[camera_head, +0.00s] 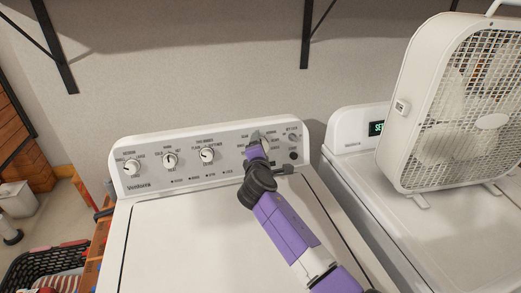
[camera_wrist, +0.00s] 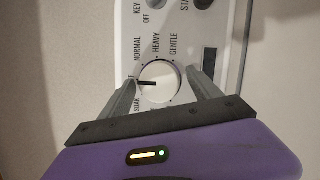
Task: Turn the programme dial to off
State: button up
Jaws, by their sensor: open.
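The programme dial (camera_wrist: 160,83) is a round white knob with a dark pointer line, on the washer's control panel. In the wrist view it sits between the two grey fingers of my gripper (camera_wrist: 162,98), which are open on either side of it. I cannot tell whether the fingers touch the dial. Printed labels around it read SOAK, NORMAL, HEAVY and GENTLE; the pointer line lies toward the left side. In the head view my gripper (camera_head: 257,140) is at the right part of the panel and hides most of the dial.
The washer's control panel (camera_head: 130,186) holds several other knobs on the left, and a small knob (camera_head: 293,137) and a dark button (camera_head: 293,155) on the right. A white box fan (camera_head: 398,150) stands on the neighbouring machine. A black basket (camera_head: 22,272) is at lower left.

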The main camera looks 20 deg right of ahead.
jog(key=shift+s, duration=0.1)
jog(key=v, duration=0.7)
jog(key=shift+s, duration=0.3)
jog(key=shift+a, duration=0.1)
